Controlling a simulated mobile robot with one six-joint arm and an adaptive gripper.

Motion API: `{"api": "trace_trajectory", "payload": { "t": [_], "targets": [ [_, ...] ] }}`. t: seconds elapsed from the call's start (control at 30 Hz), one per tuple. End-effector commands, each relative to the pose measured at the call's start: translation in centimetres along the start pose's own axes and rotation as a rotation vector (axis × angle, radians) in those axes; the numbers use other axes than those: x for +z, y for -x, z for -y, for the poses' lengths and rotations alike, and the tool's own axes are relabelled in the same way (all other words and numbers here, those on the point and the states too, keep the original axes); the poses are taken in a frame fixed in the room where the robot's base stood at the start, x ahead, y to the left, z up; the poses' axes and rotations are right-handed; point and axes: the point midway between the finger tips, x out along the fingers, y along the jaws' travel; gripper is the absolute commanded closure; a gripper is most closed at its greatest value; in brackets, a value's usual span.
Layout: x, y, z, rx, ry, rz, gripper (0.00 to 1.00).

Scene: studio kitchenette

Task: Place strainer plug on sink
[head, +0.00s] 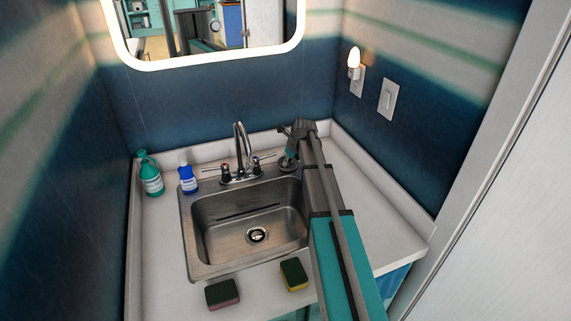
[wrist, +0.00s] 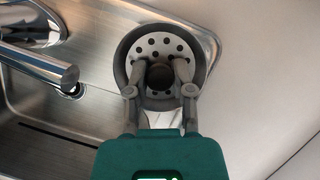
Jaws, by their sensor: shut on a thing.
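The strainer plug (wrist: 160,45) is a round perforated metal disc with a dark rim and a dark centre knob. My gripper (wrist: 159,76) is shut on that knob, one finger on each side. In the head view the plug (head: 287,162) shows small at the end of my arm, right of the faucet. It is at the back right corner of the steel sink (head: 214,222). In the wrist view it overlaps the sink's corner rim. I cannot tell whether it touches the rim or hangs above it. My arm hides the sink's right edge in the head view.
The faucet (head: 240,148) stands left of my gripper, with its spout over the basin. A green bottle (head: 151,178) and a blue bottle (head: 187,178) stand at left. Two sponges (head: 222,294) (head: 293,274) lie on the front counter. The right counter (head: 375,215) is clear.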

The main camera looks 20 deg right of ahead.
Motion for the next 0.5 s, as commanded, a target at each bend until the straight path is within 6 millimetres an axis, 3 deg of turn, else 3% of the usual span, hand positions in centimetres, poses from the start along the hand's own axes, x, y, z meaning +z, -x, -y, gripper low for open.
{"api": "trace_trajectory", "payload": {
  "t": [0.33, 0.37, 0.5],
  "targets": [
    [-0.19, -0.38, 0.04, 0.000, -0.001, 0.000, 1.00],
    [-0.16, -0.31, 0.04, 0.000, -0.001, 0.000, 0.66],
    [-0.14, -0.26, 0.05, 0.000, -0.001, 0.000, 0.40]
  ]
}}
